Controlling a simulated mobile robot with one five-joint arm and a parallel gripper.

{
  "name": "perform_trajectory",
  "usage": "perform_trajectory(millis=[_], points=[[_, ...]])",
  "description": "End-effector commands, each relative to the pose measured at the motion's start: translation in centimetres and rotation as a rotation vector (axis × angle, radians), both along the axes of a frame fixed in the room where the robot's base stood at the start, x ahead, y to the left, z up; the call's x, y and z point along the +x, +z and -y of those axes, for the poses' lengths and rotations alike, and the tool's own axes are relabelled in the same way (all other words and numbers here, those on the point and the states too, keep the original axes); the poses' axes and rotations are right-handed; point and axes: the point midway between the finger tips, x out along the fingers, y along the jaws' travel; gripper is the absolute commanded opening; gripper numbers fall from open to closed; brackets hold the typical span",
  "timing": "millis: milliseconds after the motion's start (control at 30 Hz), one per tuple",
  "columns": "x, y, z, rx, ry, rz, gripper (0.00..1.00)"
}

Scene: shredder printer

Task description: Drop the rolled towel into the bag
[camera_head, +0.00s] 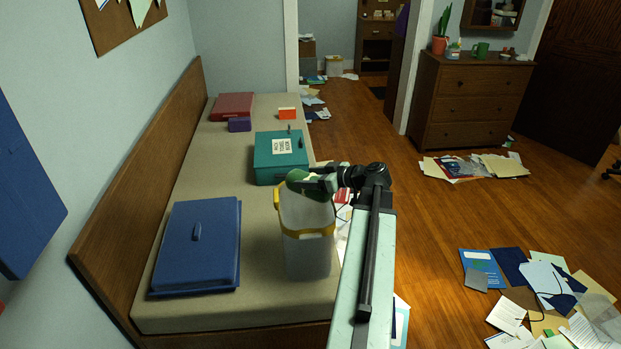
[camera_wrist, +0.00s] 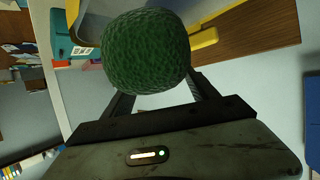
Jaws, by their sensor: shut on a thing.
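The rolled towel (camera_head: 297,176) is green and rounded, and my gripper (camera_head: 312,183) is shut on it. In the wrist view the towel (camera_wrist: 145,50) fills the space between the two fingers of my gripper (camera_wrist: 158,82) and hides the fingertips. The bag (camera_head: 308,258) is whitish and translucent with a yellow band, and stands upright on the bench. The towel is at the upper part of the bag, over its mouth. In the wrist view a yellow part of the bag (camera_wrist: 198,40) shows beside the towel. The inside of the bag is mostly hidden.
A blue box (camera_head: 196,245) lies left of the bag on the beige bench (camera_head: 255,225). A teal box (camera_head: 281,158) stands behind the bag. Further back are a purple box (camera_head: 239,125) and a red one (camera_head: 232,106). Papers litter the floor at right.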

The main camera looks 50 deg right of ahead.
Motion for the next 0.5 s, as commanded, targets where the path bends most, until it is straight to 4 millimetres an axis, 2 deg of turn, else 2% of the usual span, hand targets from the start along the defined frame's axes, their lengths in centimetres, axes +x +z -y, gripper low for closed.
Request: perform_trajectory(millis=[200,233,300,500], points=[[-0.03,0.06,0.03,0.000,-0.001,0.000,0.14],[-0.02,0.07,0.03,0.000,-0.001,0.000,0.76],[-0.03,0.06,0.05,0.000,-0.001,0.000,0.93],[-0.05,0.05,0.07,0.000,-0.001,0.000,0.93]])
